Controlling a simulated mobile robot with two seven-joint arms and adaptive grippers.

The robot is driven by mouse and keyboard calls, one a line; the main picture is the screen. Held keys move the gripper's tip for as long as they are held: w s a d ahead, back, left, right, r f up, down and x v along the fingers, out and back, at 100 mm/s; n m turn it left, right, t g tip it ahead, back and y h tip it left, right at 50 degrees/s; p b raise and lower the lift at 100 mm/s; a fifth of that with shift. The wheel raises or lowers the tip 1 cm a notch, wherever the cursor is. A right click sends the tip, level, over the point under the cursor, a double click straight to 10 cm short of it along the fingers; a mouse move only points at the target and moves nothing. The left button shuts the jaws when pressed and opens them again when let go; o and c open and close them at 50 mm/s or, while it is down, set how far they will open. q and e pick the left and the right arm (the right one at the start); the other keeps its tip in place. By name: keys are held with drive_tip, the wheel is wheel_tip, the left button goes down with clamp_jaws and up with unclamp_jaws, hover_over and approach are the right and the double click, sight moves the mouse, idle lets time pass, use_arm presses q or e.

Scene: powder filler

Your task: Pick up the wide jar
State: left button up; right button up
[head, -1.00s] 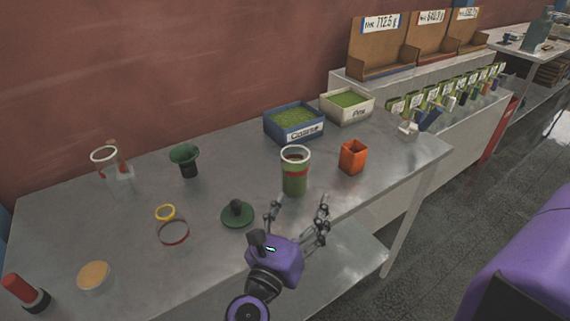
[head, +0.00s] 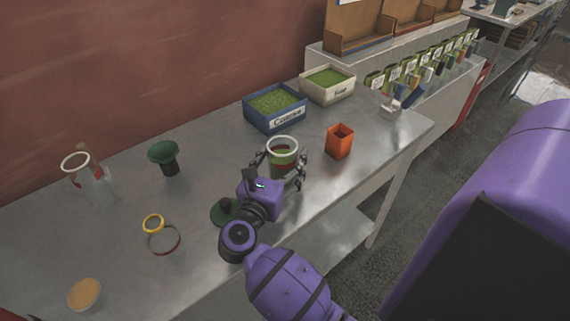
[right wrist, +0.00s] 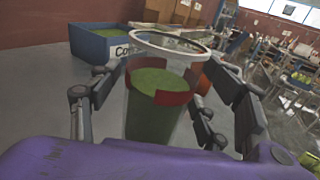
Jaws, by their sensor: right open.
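The wide jar (head: 283,150) stands upright on the metal table, clear-walled with a white rim, green contents and a red band. It also fills the middle of the right wrist view (right wrist: 158,95). My right gripper (head: 279,168) is open, with its fingers on either side of the jar. In the right wrist view its fingers (right wrist: 155,115) flank the jar; I see a gap on the left side and cannot tell about contact on the right. The jar's lower part is hidden behind my gripper in the head view. My left gripper is not in view.
A blue bin labelled Coarse (head: 262,120) and a white bin (head: 343,94) stand behind the jar. An orange square cup (head: 339,142) is to its right. A dark green lid (head: 224,212) lies left of my gripper, and a green funnel (head: 164,154) stands farther left.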

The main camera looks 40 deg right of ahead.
drive_tip(key=shift+d+f, duration=0.1)
drive_tip(key=shift+d, duration=0.05)
drive_tip(key=c, duration=1.5)
drive_tip(key=shift+c, duration=0.2)
drive_tip(key=shift+w, duration=0.1)
